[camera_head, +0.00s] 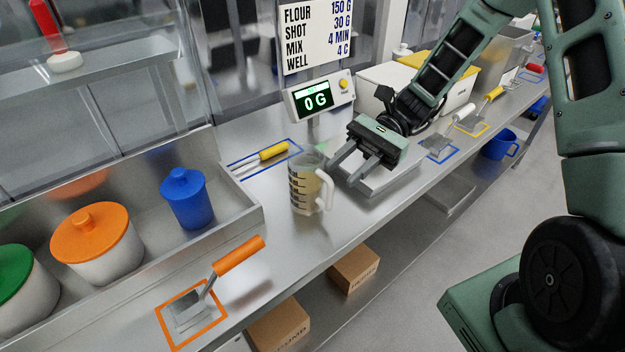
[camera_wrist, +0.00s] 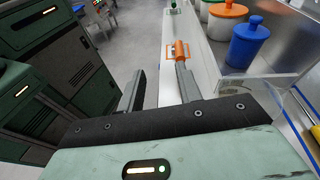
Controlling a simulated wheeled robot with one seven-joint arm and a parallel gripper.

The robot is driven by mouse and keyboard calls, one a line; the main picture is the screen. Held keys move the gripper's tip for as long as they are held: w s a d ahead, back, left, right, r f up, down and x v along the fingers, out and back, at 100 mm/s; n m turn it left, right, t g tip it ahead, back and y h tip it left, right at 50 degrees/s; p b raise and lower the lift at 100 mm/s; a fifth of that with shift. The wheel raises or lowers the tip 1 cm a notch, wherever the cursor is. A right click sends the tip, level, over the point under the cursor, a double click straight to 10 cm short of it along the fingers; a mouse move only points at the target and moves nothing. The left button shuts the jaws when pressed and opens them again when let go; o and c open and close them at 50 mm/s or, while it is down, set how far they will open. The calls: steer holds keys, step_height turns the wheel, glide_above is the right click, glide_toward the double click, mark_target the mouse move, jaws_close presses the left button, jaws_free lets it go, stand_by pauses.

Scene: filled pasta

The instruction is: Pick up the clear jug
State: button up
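The clear jug (camera_head: 303,186) stands upright on the steel counter in the head view, with dark measuring marks and a pale handle on its right side. Something yellowish shows through its lower part. My gripper (camera_head: 343,174) is open and empty, just right of the jug, with its fingers pointing toward the jug's handle side. The fingers look apart from the jug. In the wrist view my gripper (camera_wrist: 160,82) shows two spread fingers with nothing between them.
A scale display (camera_head: 321,98) reading 0 G stands behind the jug. A yellow-handled tool (camera_head: 273,151) lies behind left, and an orange-handled scraper (camera_head: 238,256) lies front left. A blue-lidded canister (camera_head: 187,199) stands in the tray at left. The counter's front edge is close to the jug.

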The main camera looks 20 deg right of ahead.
steer(key=w+d+m+t+y, duration=0.3)
steer(key=w+d+m+y, duration=0.1)
steer(key=d, duration=0.2)
steer(key=p, duration=0.2)
glide_toward(333, 189)
steer(key=a, duration=0.3)
steer(key=a+p, duration=0.1)
steer(key=a, duration=0.3)
steer(key=a+p, duration=0.1)
steer(key=a, duration=0.2)
steer(key=shift+s+f+p, duration=0.35)
steer(key=shift+s, duration=0.05)
jaws_close()
